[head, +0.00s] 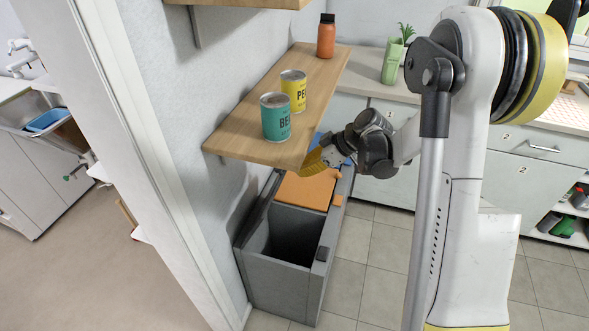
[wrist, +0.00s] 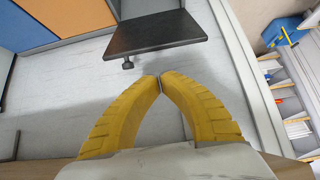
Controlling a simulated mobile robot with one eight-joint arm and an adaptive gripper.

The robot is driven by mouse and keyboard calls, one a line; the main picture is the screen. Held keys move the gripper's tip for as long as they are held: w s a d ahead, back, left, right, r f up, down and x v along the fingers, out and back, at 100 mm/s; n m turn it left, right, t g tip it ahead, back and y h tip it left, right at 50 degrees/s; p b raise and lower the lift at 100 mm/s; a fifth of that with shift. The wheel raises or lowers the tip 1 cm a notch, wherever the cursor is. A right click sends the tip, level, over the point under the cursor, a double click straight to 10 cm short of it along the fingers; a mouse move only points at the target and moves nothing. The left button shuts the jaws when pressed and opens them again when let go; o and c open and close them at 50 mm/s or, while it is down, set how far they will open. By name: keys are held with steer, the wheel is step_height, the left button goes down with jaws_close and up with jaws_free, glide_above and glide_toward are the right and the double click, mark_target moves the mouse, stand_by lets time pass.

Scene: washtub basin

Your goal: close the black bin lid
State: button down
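A long grey bin (head: 275,280) stands on the floor against the wall, below a wooden shelf. Its front compartment is open and dark inside. An orange lid (head: 305,190) lies flat over the compartment behind it. In the wrist view a flat black panel with a small knob, seemingly the black lid (wrist: 155,35), stands out beyond my fingertips and apart from them. I cannot make it out clearly in the head view. My gripper (head: 312,162) has yellow fingers, partly hidden by the shelf, above the orange lid. In the wrist view the fingertips (wrist: 160,80) meet with nothing between them.
The wooden shelf (head: 330,75) overhangs the bin's back part. It holds a teal can (head: 276,118), a yellow can (head: 293,90) and an orange bottle (head: 326,36). Cabinets (head: 520,150) stand behind. Tiled floor (head: 365,260) right of the bin is clear.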

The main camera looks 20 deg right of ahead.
steer(key=b+x, duration=0.4)
steer(key=x, duration=1.2)
steer(key=shift+w+a+f, duration=0.15)
steer(key=shift+w, duration=0.1)
steer(key=shift+f, duration=0.1)
